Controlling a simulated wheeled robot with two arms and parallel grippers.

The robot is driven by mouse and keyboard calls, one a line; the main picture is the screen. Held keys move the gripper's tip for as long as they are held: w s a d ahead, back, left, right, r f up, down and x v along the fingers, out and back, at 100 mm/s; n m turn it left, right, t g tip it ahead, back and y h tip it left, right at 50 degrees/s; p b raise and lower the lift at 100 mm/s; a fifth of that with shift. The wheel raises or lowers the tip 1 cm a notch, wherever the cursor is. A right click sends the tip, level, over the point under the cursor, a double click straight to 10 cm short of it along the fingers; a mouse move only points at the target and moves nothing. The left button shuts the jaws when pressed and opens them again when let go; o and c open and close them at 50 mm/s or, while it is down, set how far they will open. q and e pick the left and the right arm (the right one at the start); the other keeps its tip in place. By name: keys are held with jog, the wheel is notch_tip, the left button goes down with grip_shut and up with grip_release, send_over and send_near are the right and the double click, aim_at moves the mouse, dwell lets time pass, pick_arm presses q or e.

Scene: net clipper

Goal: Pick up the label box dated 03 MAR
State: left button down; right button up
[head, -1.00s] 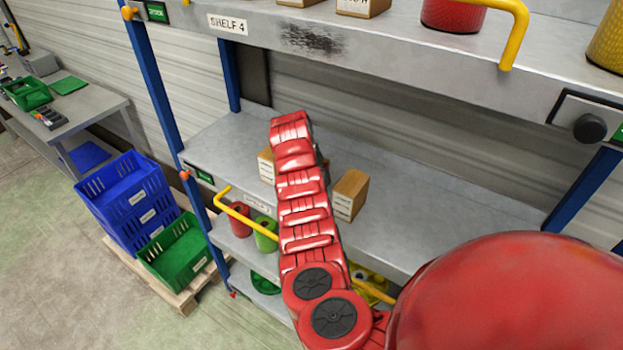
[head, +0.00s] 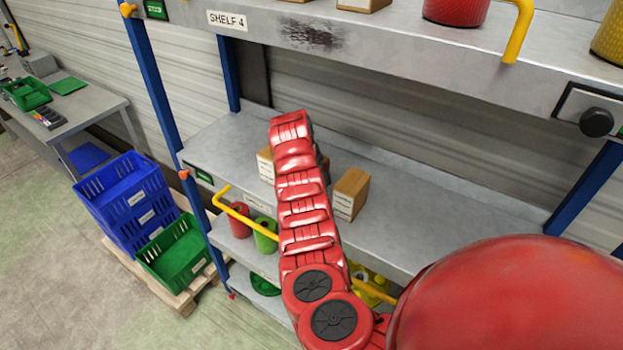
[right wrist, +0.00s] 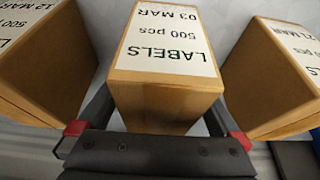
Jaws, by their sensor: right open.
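My right gripper (right wrist: 158,106) is open, with one dark finger on each side of this box. I cannot tell whether the fingers touch it. My left gripper is not in view.
A box dated 12 MAR (right wrist: 40,60) stands close on the left in the right wrist view, another carton (right wrist: 270,80) close on the right. In the head view cartons (head: 351,193) stand on the middle shelf (head: 440,200), below the upper shelf (head: 420,75). A yellow rail (head: 250,222) runs along the front.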

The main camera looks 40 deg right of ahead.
jog(key=shift+c, duration=0.3)
jog(key=c, duration=1.5)
jog(key=shift+r, duration=0.1)
